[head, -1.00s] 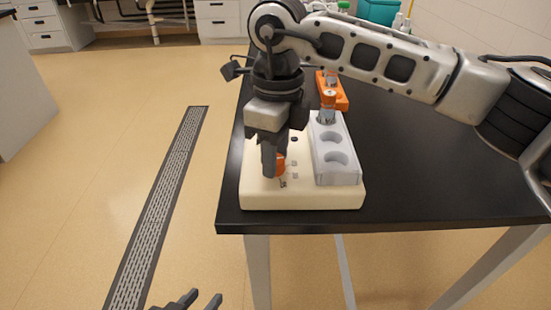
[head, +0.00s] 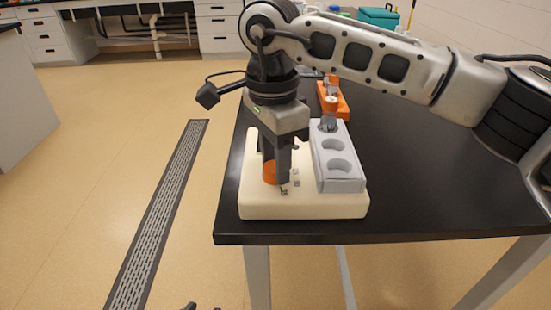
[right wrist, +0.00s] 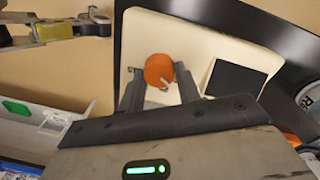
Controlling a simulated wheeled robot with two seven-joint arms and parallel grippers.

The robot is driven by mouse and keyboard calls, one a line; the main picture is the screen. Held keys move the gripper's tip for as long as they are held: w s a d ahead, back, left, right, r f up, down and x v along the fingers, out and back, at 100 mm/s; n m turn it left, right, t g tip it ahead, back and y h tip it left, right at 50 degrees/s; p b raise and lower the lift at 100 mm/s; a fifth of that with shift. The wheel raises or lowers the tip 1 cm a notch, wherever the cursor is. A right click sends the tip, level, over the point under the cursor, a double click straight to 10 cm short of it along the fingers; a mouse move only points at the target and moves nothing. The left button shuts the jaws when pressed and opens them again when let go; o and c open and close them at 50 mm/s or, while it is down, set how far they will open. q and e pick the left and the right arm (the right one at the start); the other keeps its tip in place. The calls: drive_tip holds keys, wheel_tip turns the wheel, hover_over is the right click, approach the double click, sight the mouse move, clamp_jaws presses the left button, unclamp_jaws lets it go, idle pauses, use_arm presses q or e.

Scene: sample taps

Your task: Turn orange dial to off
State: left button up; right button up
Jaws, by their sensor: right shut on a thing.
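The orange dial (head: 272,175) sits on the front left of a cream base (head: 320,207) on the black table. It also shows in the right wrist view (right wrist: 158,68), with a small pale pointer at its lower right edge. My right gripper (head: 275,165) points down from above and is shut on the dial, with one finger on each side. The fingers hide part of the dial. Small grey marks (head: 296,178) sit on the base to the right of the dial.
A grey rack (head: 342,183) with round holes stands on the right of the base, close to my right gripper. A vial (head: 329,116) and an orange block (head: 341,102) are behind. The black table (head: 430,190) is clear to the right.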

sight(272, 162)
drive_tip(key=shift+r+n, duration=0.1)
drive_tip(key=shift+n, duration=0.5)
use_arm(q)
drive_tip(key=shift+f, duration=0.1)
use_arm(e)
drive_tip(key=o, duration=1)
drive_tip(key=shift+c, duration=0.2)
use_arm(q)
drive_tip(key=shift+r+p, duration=0.35)
drive_tip(key=shift+p, duration=0.5)
use_arm(e)
wheel_tip(272, 162, up, 16)
drive_tip(key=shift+w+a, duration=0.3)
drive_tip(key=shift+w, duration=0.05)
use_arm(q)
drive_tip(key=shift+s, duration=0.1)
